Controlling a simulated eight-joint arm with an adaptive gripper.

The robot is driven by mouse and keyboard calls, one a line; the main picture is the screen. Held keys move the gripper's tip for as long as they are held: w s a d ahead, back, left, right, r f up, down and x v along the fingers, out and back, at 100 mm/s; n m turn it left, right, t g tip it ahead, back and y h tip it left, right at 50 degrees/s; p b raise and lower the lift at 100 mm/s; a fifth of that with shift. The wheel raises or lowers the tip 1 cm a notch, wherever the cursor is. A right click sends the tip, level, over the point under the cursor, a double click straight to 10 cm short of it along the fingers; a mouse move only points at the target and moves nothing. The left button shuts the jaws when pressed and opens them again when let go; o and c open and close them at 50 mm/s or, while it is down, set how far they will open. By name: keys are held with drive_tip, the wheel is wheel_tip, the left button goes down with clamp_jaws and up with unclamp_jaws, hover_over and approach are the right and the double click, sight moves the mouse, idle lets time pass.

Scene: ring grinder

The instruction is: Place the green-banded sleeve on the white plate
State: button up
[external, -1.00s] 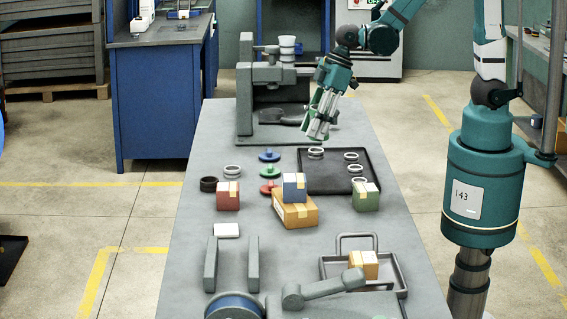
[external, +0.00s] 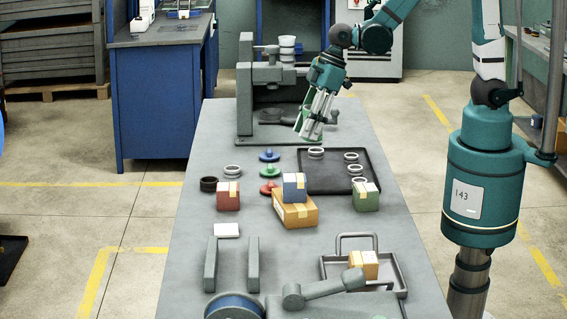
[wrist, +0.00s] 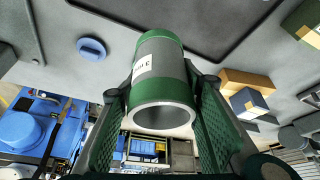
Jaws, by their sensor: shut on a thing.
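My gripper (external: 310,132) is above the table, near the far left corner of the dark tray in the external view. It is shut on the green-banded sleeve (wrist: 160,75), a grey hollow cylinder with green bands at both ends and a white label. In the wrist view the sleeve sits between the two green finger pads, with its open end toward the camera. In the external view the fingers cover much of it. A small flat white plate (external: 227,230) lies on the table at the near left, well away from my gripper and empty.
A dark tray (external: 335,186) with several rings lies right of centre. Red, blue and green boxes and an orange box (external: 297,212) stand mid-table. A red box (external: 228,196) stands behind the plate, and grey upright bars (external: 211,264) stand in front. A grey machine (external: 245,115) fills the far end.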

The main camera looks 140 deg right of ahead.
drive_tip(key=w+r+n, duration=0.1)
drive_tip(key=w, duration=1)
drive_tip(key=n+y+p, duration=0.2)
drive_tip(key=n, duration=0.1)
hover_over(215, 234)
drive_tip(key=s, duration=0.2)
drive_tip(key=shift+w+f+t, duration=0.15)
drive_tip(key=shift+f+t, duration=0.15)
drive_tip(key=shift+f, duration=3.1)
drive_tip(key=shift+f+b, duration=0.3)
drive_tip(key=shift+f, duration=1.6)
drive_tip(key=shift+f, duration=0.15)
